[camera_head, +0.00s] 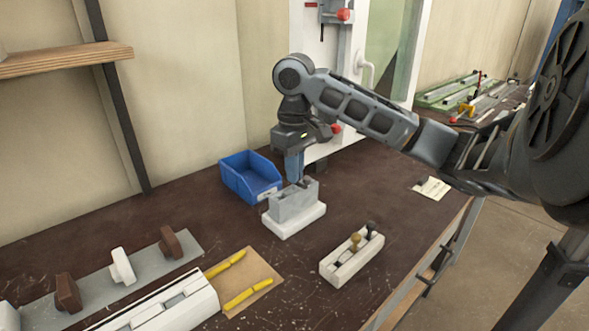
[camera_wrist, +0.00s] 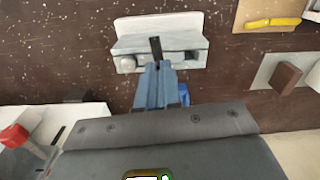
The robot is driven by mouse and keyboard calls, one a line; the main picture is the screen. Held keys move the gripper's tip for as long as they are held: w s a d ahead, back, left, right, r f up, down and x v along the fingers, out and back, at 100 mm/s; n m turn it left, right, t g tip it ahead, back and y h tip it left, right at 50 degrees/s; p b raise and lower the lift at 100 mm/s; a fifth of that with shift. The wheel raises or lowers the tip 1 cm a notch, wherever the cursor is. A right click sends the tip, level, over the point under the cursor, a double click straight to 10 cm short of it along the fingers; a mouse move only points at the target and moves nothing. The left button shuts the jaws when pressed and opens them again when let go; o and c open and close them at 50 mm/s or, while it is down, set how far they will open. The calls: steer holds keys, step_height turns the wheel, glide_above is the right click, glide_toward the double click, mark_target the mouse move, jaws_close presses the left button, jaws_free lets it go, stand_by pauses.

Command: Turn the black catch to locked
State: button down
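The black catch (camera_wrist: 155,47) is a small dark lever on a grey block (camera_wrist: 125,45) with a white base (camera_wrist: 160,25). In the head view the grey block (camera_head: 293,204) stands on its white base (camera_head: 293,222) mid-bench. My gripper (camera_head: 294,180) points down over the block, its blue fingers reaching the block's top. In the wrist view the fingers (camera_wrist: 156,66) are close together and their tips meet the near end of the catch. I cannot tell whether they grip it.
A blue bin (camera_head: 250,176) stands just behind the block. A white block with brass and black knobs (camera_head: 351,257) is to the front right. Yellow sticks (camera_head: 247,292) and a grey plate with brown and white knobs (camera_head: 95,285) lie to the left. Bench to the right is mostly clear.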

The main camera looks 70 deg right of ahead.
steer(key=n, duration=0.4)
steer(key=shift+r+p, duration=0.1)
steer(key=shift+p, duration=0.2)
steer(key=n, duration=0.4)
steer(key=shift+n, duration=0.4)
steer(key=n, duration=0.4)
steer(key=shift+b, duration=0.3)
steer(key=shift+n+b, duration=0.35)
steer(key=shift+n, duration=1.45)
steer(key=c, duration=1.3)
jaws_free()
step_height(320, 180, up, 8)
steer(key=shift+f, duration=0.15)
